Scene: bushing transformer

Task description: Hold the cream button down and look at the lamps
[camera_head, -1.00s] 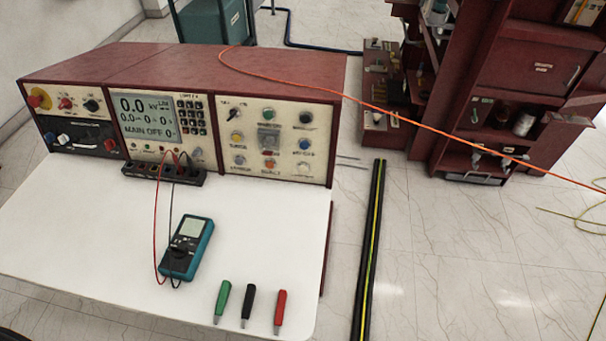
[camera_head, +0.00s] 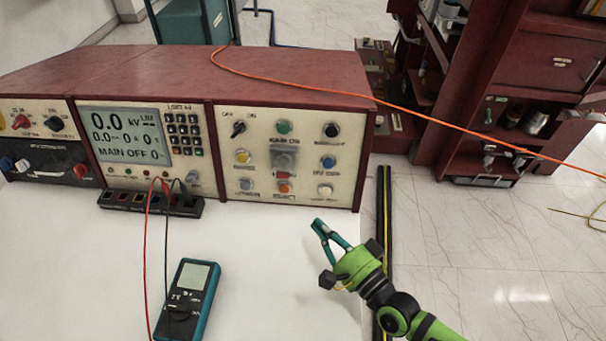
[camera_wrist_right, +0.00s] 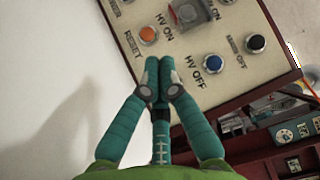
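The cream button (camera_head: 325,190) is at the lower right of the right-hand control panel (camera_head: 231,193), below a blue button (camera_head: 328,162) and right of a red-orange one (camera_head: 283,188). My right gripper (camera_head: 318,224) is in front of and below it, apart from the panel in the head view, fingertips together and nothing held. In the right wrist view the closed fingertips (camera_wrist_right: 158,82) point at the panel; the cream button is hidden behind them. Small coloured lamps (camera_head: 140,173) sit in a row under the display (camera_head: 125,135), which reads MAIN OFF. My left gripper is out of view.
A teal multimeter (camera_head: 188,300) lies on the white bench (camera_head: 255,275), with red and black leads running to the socket strip (camera_head: 150,203). An orange cable (camera_head: 430,115) crosses over the console top to the right. The bench before the panel is otherwise clear.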

